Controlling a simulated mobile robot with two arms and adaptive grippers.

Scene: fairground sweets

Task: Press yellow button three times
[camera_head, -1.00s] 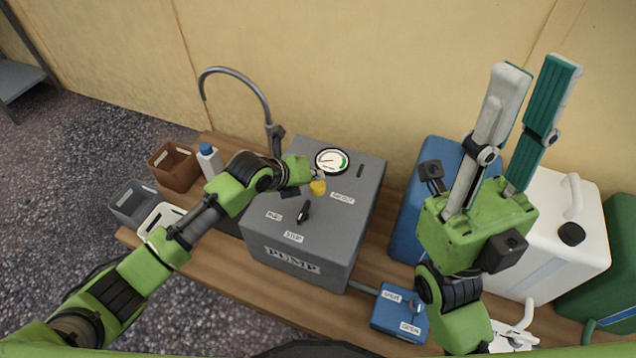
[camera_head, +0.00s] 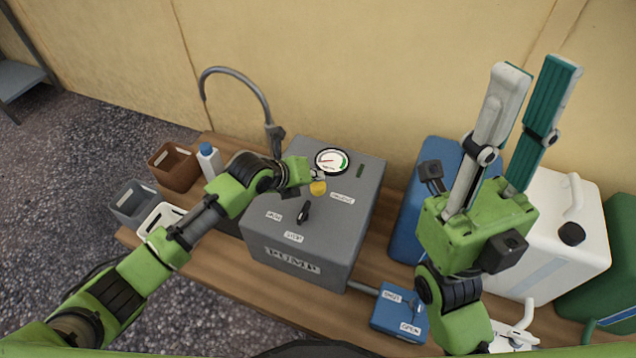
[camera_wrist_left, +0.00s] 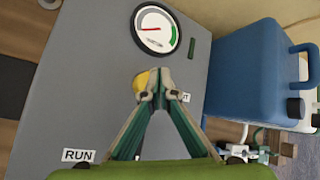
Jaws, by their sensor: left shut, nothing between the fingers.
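The yellow button (camera_head: 318,188) is on top of the grey pump box (camera_head: 265,235), below the round gauge (camera_head: 332,161). My left gripper (camera_head: 318,175) is shut and empty, its tips right at the button's upper edge in the head view. In the left wrist view the shut fingertips (camera_wrist_left: 152,90) partly cover the yellow button (camera_wrist_left: 140,84); I cannot tell whether they touch it. My right gripper (camera_head: 530,85) is raised at the right, its two fingers apart, with nothing between them.
A black knob (camera_head: 304,211) sits among labels on the box. A curved tap (camera_head: 262,98) stands behind. Blue (camera_head: 410,215) and white (camera_head: 560,230) canisters stand to the right. A small blue valve box (camera_head: 395,318) is in front. Containers (camera_head: 172,168) stand at the left.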

